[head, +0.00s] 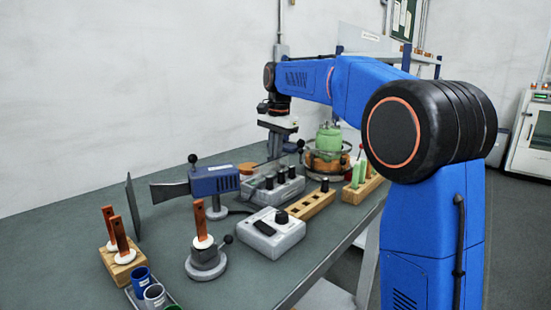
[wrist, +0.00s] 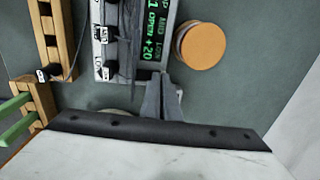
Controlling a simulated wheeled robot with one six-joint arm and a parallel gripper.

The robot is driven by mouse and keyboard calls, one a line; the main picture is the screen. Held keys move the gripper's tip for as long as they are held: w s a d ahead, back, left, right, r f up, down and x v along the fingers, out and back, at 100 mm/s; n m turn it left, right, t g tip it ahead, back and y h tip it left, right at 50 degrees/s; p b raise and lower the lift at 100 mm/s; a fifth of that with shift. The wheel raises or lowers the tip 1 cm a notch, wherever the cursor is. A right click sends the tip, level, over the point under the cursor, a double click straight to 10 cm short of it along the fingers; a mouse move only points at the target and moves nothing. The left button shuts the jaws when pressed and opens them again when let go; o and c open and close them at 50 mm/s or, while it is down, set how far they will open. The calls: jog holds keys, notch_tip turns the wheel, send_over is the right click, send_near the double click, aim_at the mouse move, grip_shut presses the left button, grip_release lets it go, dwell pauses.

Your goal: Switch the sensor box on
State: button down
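Two grey control boxes stand on the bench, and I cannot tell for sure which is the sensor box. The rear box (head: 262,197) carries several black knobs; in the wrist view its panel (wrist: 98,62) shows labels, black switches and a lit green display (wrist: 152,35). The front box (head: 272,240) has a black knob (head: 281,216) and a dark rocker-like part (head: 264,228). My gripper (head: 277,155) hangs above and behind the rear box. In the wrist view its fingertips (wrist: 163,82) look close together, with nothing seen between them, near the display's end.
A wooden block with sockets (head: 307,205) and a rack with green handles (head: 362,188) stand right of the boxes. An orange-topped round piece (wrist: 202,46) lies beside the display. A blue device on a post (head: 213,180) stands left; a green-topped vessel (head: 328,138) stands behind.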

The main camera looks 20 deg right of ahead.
jog(key=shift+s+d, duration=0.1)
jog(key=shift+s, duration=0.05)
jog(key=shift+s+d+r, duration=0.25)
jog(key=shift+s+d, duration=0.1)
jog(key=shift+s, duration=0.2)
jog(key=shift+r, duration=0.1)
notch_tip(320, 180, up, 17)
jog(key=s, duration=0.1)
jog(key=shift+s+d, duration=0.15)
jog(key=shift+d, duration=0.3)
dwell(0.3)
